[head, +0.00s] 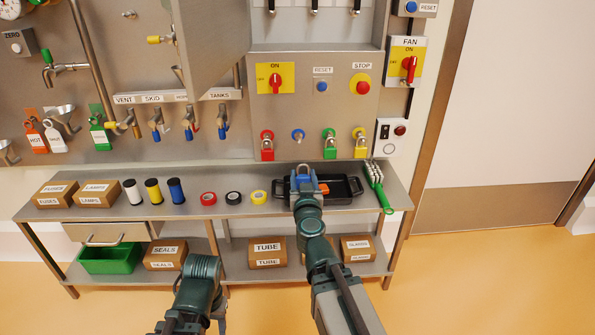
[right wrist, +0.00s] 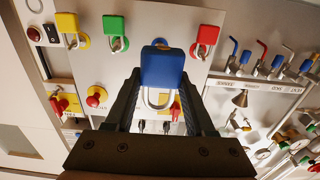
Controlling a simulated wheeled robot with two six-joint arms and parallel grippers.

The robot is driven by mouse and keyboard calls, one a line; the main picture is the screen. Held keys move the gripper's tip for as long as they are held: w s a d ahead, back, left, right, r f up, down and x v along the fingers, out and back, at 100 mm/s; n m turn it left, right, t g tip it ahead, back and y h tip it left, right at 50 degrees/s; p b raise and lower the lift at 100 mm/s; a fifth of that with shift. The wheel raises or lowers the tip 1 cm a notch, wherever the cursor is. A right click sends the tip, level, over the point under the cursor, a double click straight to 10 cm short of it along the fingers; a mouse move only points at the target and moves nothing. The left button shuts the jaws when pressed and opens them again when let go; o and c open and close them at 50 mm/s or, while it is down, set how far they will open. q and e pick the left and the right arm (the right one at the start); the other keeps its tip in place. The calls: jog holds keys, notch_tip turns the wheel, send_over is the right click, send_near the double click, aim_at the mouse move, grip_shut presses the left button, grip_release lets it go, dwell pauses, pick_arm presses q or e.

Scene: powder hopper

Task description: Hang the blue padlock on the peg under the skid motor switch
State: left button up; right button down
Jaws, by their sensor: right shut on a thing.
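The blue padlock (head: 303,178) is in my right gripper (head: 304,189), above the black tray in the head view. In the right wrist view, my right gripper (right wrist: 161,82) is shut on the padlock's blue body (right wrist: 162,68), with its shackle toward the palm. A bare peg with a blue collar (head: 298,135) is on the panel between red and green padlocks; the held padlock is apart from it. A yellow plate with a red ON/OFF switch (head: 275,79) is above; its name is unreadable.
Red (head: 267,148), green (head: 330,146) and yellow (head: 360,143) padlocks hang along the panel. Below are the black tray (head: 348,197) and a green-handled brush (head: 379,190). An open cabinet door (head: 215,40) juts out at upper left.

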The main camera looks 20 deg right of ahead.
jog(key=shift+s, duration=0.15)
pick_arm(q)
jog(key=shift+r, duration=0.15)
pick_arm(e)
jog(key=shift+r, duration=0.15)
pick_arm(q)
jog(key=shift+r+p, duration=0.5)
jog(key=shift+p, duration=0.15)
pick_arm(e)
jog(key=shift+r, duration=0.45)
pick_arm(q)
jog(key=shift+s+a, duration=0.1)
